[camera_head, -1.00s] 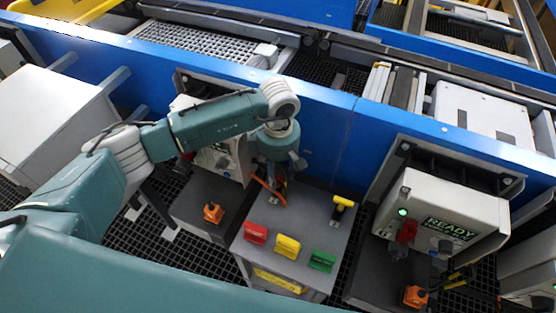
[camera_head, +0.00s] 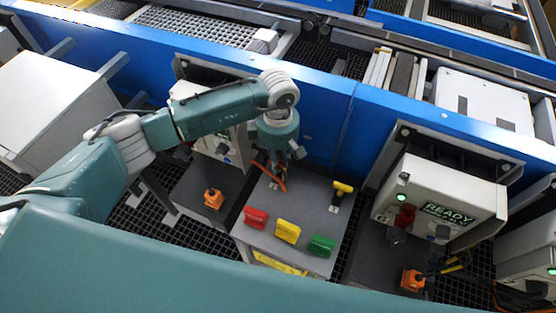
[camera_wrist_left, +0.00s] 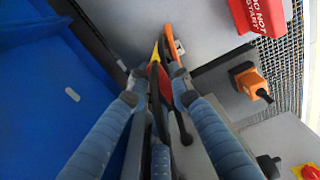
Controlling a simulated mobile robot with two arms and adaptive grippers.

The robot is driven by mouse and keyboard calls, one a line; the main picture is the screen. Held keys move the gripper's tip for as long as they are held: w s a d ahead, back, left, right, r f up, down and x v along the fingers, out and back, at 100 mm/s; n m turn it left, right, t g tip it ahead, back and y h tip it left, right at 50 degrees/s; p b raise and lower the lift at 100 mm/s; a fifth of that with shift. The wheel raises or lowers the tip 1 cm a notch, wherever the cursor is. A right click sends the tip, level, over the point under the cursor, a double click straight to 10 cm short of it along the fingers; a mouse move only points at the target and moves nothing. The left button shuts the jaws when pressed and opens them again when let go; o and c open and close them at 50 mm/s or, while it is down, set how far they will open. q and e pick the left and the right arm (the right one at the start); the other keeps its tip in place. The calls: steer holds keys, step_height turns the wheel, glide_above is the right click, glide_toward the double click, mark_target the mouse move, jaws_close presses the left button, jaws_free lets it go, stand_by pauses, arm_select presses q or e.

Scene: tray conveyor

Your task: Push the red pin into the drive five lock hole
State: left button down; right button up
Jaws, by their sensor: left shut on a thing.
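My left gripper (camera_head: 276,170) points down over the back left part of a grey stand (camera_head: 305,200). In the left wrist view its fingers (camera_wrist_left: 158,75) are closed around a thin red piece (camera_wrist_left: 160,82), which may be the red pin; the fingers hide much of it. Orange and yellow parts (camera_wrist_left: 168,42) show just beyond the fingertips, and I cannot tell whether they are joined to it. In the head view an orange strip (camera_head: 270,180) shows below the gripper. I cannot make out the drive five lock hole. My right gripper is not in view.
Red (camera_head: 256,217), yellow (camera_head: 287,231) and green (camera_head: 321,246) blocks line the stand's front. A yellow-topped black item (camera_head: 342,188) stands at its back right. A READY box (camera_head: 440,195) with a green light is to the right. A blue conveyor wall (camera_head: 325,110) runs behind.

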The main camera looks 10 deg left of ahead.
arm_select(q)
steer(key=shift+r, duration=0.35)
steer(key=shift+r+p, duration=1.1)
steer(key=shift+r, duration=0.8)
steer(key=shift+r, duration=0.45)
steer(key=shift+r+p, duration=0.1)
steer(key=shift+p, duration=0.2)
steer(key=shift+r+p, duration=0.6)
steer(key=shift+r, duration=1.35)
